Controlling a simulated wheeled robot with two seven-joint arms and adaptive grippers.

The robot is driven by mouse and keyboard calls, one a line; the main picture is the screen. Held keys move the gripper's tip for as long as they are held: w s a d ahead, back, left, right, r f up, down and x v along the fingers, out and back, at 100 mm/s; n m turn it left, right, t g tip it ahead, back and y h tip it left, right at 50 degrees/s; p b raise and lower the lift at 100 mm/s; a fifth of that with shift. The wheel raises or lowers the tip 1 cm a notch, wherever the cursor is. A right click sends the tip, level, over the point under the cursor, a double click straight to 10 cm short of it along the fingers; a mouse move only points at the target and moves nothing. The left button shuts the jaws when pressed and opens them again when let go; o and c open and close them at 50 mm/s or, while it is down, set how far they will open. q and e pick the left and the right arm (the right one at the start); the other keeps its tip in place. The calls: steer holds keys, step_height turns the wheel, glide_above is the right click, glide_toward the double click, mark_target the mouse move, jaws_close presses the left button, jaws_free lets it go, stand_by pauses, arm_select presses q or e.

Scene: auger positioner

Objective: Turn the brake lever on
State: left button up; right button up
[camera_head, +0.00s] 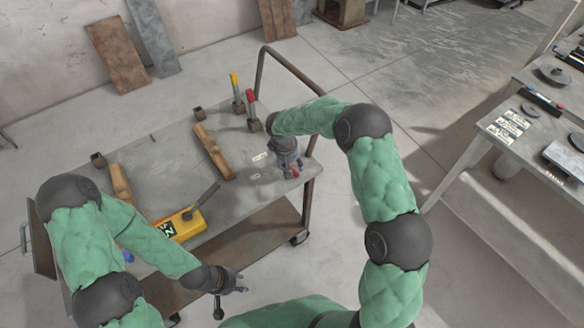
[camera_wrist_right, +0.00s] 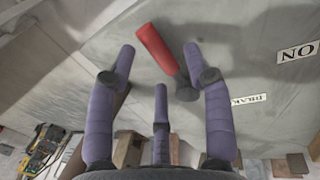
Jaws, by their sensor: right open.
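The brake lever has a red handle (camera_wrist_right: 155,48) on a dark stub, on the grey cart top. In the right wrist view it leans between the tips of my right gripper's (camera_wrist_right: 159,60) spread purple fingers, which are not closed on it. An "ON" label (camera_wrist_right: 298,51) and a partly hidden "BRAKE" label (camera_wrist_right: 250,99) lie to its right. In the head view my right gripper (camera_head: 288,162) is at the cart's right edge, with the red handle tip (camera_head: 294,171) showing beside its fingers. My left gripper (camera_head: 232,285) is in front of the cart, fingers spread and empty.
On the cart (camera_head: 165,150) stand a yellow-handled lever (camera_head: 235,82), a red-handled lever (camera_head: 250,97), wooden blocks (camera_head: 213,152) and a yellow box with a dark lever (camera_head: 182,224). A curved rail (camera_head: 300,68) bounds the cart's far right end. A second table (camera_head: 510,110) stands right.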

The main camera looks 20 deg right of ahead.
steer(key=shift+w+d+f, duration=0.1)
steer(key=shift+f, duration=0.45)
jaws_close()
